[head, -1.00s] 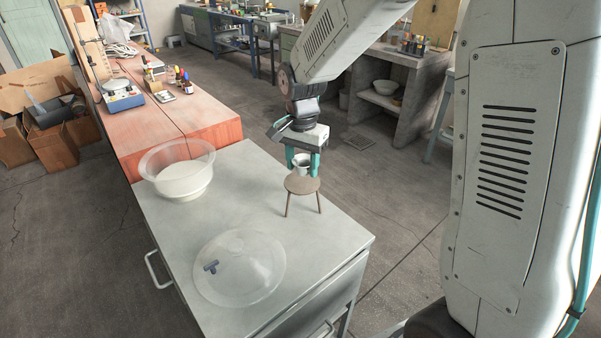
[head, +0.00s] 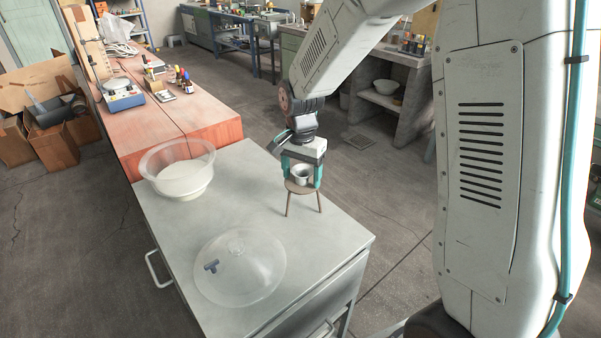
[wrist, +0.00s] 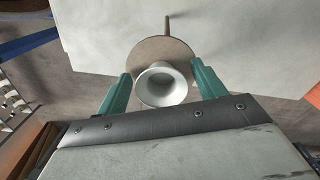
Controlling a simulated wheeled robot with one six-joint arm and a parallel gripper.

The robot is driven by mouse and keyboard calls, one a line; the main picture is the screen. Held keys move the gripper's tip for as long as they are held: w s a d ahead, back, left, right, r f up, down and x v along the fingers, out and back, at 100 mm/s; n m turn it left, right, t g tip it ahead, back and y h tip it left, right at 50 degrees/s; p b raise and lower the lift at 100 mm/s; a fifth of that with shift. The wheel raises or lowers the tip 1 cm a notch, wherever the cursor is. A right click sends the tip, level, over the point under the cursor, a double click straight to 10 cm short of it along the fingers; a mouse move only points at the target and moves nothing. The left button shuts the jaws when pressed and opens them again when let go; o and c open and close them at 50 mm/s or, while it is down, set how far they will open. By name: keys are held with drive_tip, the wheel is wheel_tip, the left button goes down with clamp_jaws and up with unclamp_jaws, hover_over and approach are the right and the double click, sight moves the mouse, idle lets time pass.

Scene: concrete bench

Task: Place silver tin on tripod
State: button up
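The silver tin (head: 300,173), a small open-topped flared cup, stands upright over the round top of the tripod and appears to rest on it. The tripod (head: 302,189) is a small brown three-legged stand on the grey bench top. In the wrist view the tin (wrist: 163,84) sits in front of the tripod's disc (wrist: 160,47), toward the near side. My gripper (head: 303,178) is open, its teal fingers on either side of the tin. In the wrist view my gripper (wrist: 161,72) shows small gaps between fingers and tin. The tin's underside is hidden.
A translucent bowl (head: 165,183) stands at the bench's back left. A clear domed lid (head: 250,275) with a small dark fitting (head: 211,266) lies at the front. The bench top (head: 225,212) is clear between them. The bench's right edge is close to the tripod.

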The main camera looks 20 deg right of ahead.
wheel_tip(320, 180, up, 12)
drive_tip(key=s+d+r+n, duration=0.1)
drive_tip(key=s+r+n, duration=0.2)
drive_tip(key=s, duration=0.5)
drive_tip(key=s+d+r+n, duration=0.2)
drive_tip(key=s+r, duration=0.2)
drive_tip(key=s, duration=0.5)
drive_tip(key=s+f+n+t, duration=0.1)
drive_tip(key=s+n, duration=0.4)
drive_tip(key=s, duration=0.7)
drive_tip(key=shift+s+d+f, duration=0.2)
drive_tip(key=shift+s+f, duration=0.2)
drive_tip(key=shift+f, duration=0.3)
